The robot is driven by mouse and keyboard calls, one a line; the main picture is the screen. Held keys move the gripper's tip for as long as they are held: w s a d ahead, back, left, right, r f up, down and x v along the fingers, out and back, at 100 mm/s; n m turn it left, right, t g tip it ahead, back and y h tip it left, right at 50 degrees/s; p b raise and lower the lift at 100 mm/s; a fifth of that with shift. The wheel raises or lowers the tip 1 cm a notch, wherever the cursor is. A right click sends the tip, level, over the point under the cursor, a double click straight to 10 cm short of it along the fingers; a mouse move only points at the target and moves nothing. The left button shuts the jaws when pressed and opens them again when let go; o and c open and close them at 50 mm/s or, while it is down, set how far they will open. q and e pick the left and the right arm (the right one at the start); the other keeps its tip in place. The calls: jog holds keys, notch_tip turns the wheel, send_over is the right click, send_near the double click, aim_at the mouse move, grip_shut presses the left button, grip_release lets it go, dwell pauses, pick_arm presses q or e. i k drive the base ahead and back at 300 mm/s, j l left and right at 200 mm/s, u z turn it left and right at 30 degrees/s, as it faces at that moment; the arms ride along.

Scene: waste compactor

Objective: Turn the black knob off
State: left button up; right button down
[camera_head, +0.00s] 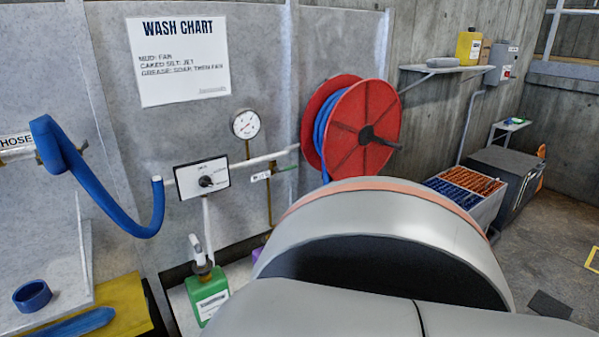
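The black knob (206,181) is on a white panel (186,184) with small labels, mounted on the grey wall at left of centre. The labels are too small to read, so I cannot tell which setting the knob points to. Pipes run from the panel to the right and downward. Neither of my grippers is in view. A large grey and white rounded link of my own arm fills the lower middle and right foreground and hides what is behind it.
A blue hose (95,185) hangs left of the panel. A pressure gauge (246,124) and a red hose reel (362,128) are on the right. A green bottle (207,295) stands below. A yellow surface (125,305) is at lower left. Open floor shows at far right.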

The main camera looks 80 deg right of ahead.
aim_at(205, 181)
jog(key=z, duration=2)
